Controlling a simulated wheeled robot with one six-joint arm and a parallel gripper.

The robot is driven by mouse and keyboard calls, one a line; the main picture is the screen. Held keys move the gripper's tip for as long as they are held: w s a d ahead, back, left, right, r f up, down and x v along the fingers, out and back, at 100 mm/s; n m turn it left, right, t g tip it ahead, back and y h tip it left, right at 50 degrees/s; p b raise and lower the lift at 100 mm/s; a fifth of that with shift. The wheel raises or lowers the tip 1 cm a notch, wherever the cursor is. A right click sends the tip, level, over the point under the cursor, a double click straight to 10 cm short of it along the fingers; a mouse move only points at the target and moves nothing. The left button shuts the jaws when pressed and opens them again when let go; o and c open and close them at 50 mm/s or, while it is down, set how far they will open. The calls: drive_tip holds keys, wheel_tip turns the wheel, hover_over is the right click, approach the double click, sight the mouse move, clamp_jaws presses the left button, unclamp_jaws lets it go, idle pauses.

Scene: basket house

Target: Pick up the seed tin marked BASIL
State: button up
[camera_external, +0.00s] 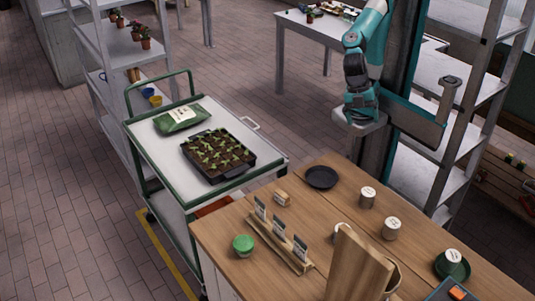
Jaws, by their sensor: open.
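Several small grey tins with white labelled tops are on the wooden table. One tin (367,198) is near the black round dish, another tin (391,230) is to its right and nearer, and a third tin (453,259) sits on a green round dish at the right. Another pale rounded object (340,229) is partly hidden behind an upright wooden board. The lettering is too small to read, so I cannot tell which tin is marked BASIL.
The wooden table (222,237) also holds a wooden rack (285,250) with label cards, a green-lidded jar (243,245), the black dish (321,177) and the tall board (357,267). A trolley (158,152) with a seedling tray (218,153) stands at left.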

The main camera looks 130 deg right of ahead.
drive_tip(key=n+h, duration=0.4)
hover_over(391, 229)
drive_tip(key=s+d, duration=0.2)
drive_tip(key=d, duration=0.1)
wheel_tip(391, 229, down, 5)
drive_tip(key=f, duration=0.3)
drive_tip(key=f+p, duration=0.1)
drive_tip(key=f, duration=0.3)
drive_tip(key=a+f, duration=0.1)
drive_tip(key=f, duration=0.3)
drive_tip(key=shift+a, duration=0.1)
drive_tip(key=shift+s+a+f+p, duration=0.15)
drive_tip(key=shift+f+p, duration=0.45)
drive_tip(key=shift+f, duration=1)
drive_tip(key=shift+w+a+f+p, duration=0.1)
drive_tip(key=shift+a+f+p, duration=0.35)
drive_tip(key=shift+f, duration=1.15)
drive_tip(key=shift+d, duration=0.2)
drive_tip(key=shift+c, duration=0.5)
drive_tip(key=c, duration=0.9)
